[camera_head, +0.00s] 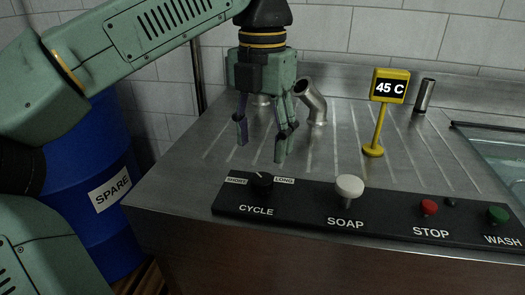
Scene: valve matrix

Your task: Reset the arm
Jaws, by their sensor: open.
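My gripper (260,147) hangs from my green arm, pointing down over the left part of the metal drainboard. Its fingers are apart with nothing between them. It is above and behind the black CYCLE knob (262,183) in the picture, apart from it. The knob sits between the SHORT and LONG labels, and its pale mark seems to point up and slightly left. The black control panel (300,213) also carries a white SOAP knob (349,187), a red STOP button (429,208) and a green WASH button (497,215).
A yellow stand with a "45 C" sign (390,88) rises from the ridged metal drainboard (190,165). A bent metal pipe (312,100) and a small cylinder (424,95) stand behind. A sink basin (500,150) is at right. A blue SPARE barrel (100,170) stands at left.

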